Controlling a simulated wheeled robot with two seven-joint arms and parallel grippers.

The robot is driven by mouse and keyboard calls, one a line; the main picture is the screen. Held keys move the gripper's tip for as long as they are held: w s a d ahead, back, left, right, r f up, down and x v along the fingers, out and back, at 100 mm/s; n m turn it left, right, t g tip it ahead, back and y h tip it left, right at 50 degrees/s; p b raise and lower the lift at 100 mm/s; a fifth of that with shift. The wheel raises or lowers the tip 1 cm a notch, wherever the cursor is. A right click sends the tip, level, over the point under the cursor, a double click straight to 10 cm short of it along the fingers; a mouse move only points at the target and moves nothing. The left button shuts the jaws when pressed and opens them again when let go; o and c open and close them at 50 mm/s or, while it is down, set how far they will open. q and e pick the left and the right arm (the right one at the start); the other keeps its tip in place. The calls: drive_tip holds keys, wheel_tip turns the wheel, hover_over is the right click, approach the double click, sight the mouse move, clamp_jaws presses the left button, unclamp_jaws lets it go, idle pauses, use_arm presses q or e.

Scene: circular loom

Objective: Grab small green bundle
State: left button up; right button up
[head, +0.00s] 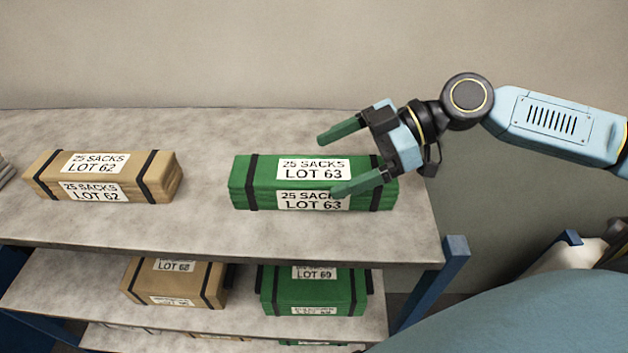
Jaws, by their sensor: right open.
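A long green bundle (264,182) with black straps and white "25 SACKS LOT 63" labels lies on the top shelf, right of the middle. My right gripper (328,165) comes in from the right, open, with its two green-tipped fingers spread apart and pointing left. In the picture the fingers overlap the right half of this bundle; I cannot tell whether they touch it. A second green bundle (312,290), its label partly hidden, sits on the shelf below. I cannot tell from the picture which green bundle is the small one. My left gripper is not in view.
A tan bundle (125,180) marked LOT 62 lies at the left of the top shelf (205,235). Another tan bundle (172,282) is on the lower shelf. A blue rack post (452,262) stands at the right corner. The top shelf is clear between the bundles.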

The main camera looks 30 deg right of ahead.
drive_tip(key=shift+p+x, duration=0.3)
drive_tip(key=shift+x, duration=0.85)
drive_tip(key=c, duration=1.4)
drive_tip(key=shift+r, duration=0.1)
drive_tip(key=shift+c, duration=0.9)
